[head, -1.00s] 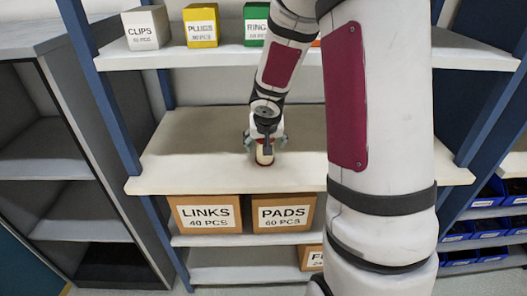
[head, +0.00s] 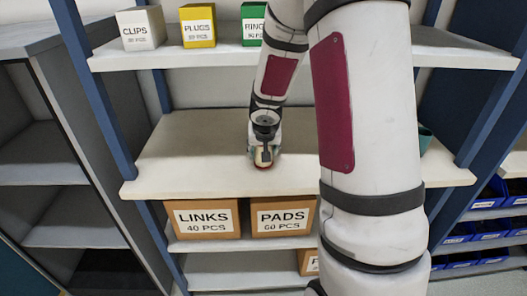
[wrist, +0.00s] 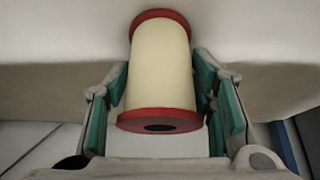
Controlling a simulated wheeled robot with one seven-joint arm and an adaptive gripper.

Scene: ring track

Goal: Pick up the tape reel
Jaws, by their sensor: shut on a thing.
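The tape reel (wrist: 160,65) is a cream cylinder with a red flange at each end. The wrist view shows it between the teal finger pads of my gripper (wrist: 163,95), with the near flange and its dark hole facing the camera. My gripper is shut on the reel. In the head view my gripper (head: 263,155) is over the front part of the middle shelf (head: 200,160). Only a small part of the reel (head: 262,165) shows below the fingers there. I cannot tell whether it touches the shelf.
The upper shelf holds a white clips box (head: 141,28), a yellow plugs box (head: 198,27) and a green rings box (head: 253,25). Links (head: 203,218) and pads (head: 284,216) cartons stand below. A teal object (head: 425,140) is partly hidden behind my arm. The middle shelf's left side is clear.

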